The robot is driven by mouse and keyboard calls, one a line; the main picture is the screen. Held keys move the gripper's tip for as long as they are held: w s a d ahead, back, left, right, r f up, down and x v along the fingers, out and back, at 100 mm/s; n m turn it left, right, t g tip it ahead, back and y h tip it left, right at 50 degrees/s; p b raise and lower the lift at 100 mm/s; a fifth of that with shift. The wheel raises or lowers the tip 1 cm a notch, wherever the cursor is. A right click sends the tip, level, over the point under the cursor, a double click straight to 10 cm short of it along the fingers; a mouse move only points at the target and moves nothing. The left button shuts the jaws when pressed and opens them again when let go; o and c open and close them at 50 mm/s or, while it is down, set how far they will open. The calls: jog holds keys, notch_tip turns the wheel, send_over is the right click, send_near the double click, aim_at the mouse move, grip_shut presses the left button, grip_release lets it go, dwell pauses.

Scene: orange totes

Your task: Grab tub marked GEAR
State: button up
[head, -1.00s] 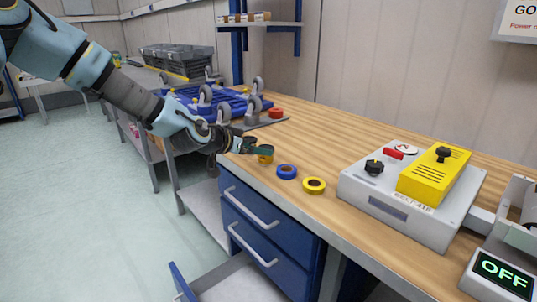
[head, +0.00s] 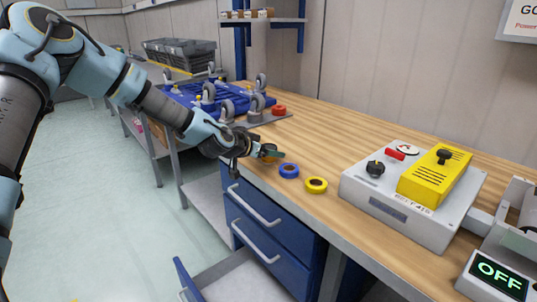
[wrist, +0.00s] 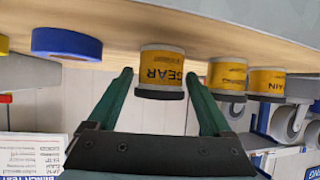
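The tub marked GEAR (wrist: 161,68) has a yellow label and shows upside down in the wrist view, on the wooden bench top. My gripper (wrist: 158,80) is open, with its two green fingers pointing at the tub and their tips close to either side of it. There is a gap at the left finger; contact at the right cannot be told. In the head view my gripper (head: 272,153) is low at the bench's front edge and hides most of the tubs there.
Two more yellow-labelled tubs (wrist: 227,77) (wrist: 268,84) stand close on the right in the wrist view, one ending in AIN. A blue tape roll (head: 289,171) and a yellow roll (head: 316,185) lie nearby. A grey control box (head: 400,195) stands farther right. An open drawer (head: 225,280) juts out below.

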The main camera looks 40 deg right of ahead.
jog(key=c, duration=1)
jog(key=shift+c, duration=0.8)
jog(key=shift+r, duration=0.15)
